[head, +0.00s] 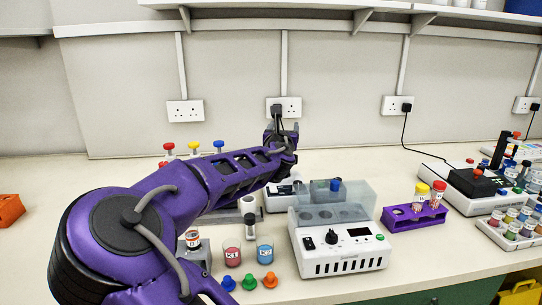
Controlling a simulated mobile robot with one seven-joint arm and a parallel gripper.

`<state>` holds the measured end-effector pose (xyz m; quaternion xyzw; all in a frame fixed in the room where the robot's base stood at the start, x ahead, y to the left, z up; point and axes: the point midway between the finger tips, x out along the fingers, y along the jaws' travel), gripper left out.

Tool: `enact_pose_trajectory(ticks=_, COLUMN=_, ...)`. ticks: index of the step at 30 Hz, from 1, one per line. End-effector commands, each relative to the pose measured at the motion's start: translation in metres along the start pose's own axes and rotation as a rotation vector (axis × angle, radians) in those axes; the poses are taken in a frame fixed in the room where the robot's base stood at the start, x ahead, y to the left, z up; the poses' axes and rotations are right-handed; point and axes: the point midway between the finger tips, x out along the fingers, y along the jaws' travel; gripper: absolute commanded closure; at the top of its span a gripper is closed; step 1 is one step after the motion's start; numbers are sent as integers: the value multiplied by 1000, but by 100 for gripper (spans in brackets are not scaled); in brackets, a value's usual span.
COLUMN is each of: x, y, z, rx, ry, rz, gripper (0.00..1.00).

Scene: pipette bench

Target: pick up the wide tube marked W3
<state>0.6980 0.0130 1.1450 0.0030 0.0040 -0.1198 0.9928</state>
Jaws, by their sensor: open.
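I cannot read a W3 mark on any tube in the head view. A purple rack (412,218) at the right holds a wide yellow-capped tube (420,196) and a wide red-capped tube (437,194), both upright; their markings are too small to read. Another wide tube with an orange and white top (193,239) stands in a grey block at the left, partly behind my arm. My gripper (281,128) is at the far end of my arm, over the back of the bench, away from these tubes. It is open and its fingers are small and partly hidden.
A white instrument with a clear lid (340,262) stands mid-bench. Two cups, K1 (232,252) and K2 (265,251), and loose coloured caps (249,282) lie in front. At the right are a black-topped device (470,184) and a vial tray (508,240).

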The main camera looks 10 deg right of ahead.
Motion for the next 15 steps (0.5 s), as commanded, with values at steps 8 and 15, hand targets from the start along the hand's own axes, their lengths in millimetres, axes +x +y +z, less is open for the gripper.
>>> enact_pose_trajectory(ticks=8, x=2, y=1, z=-40, rx=-9, ry=-6, rz=5, gripper=30)
enact_pose_trajectory(ticks=15, x=2, y=1, z=-86, rx=-7, ry=-7, rz=5, gripper=30)
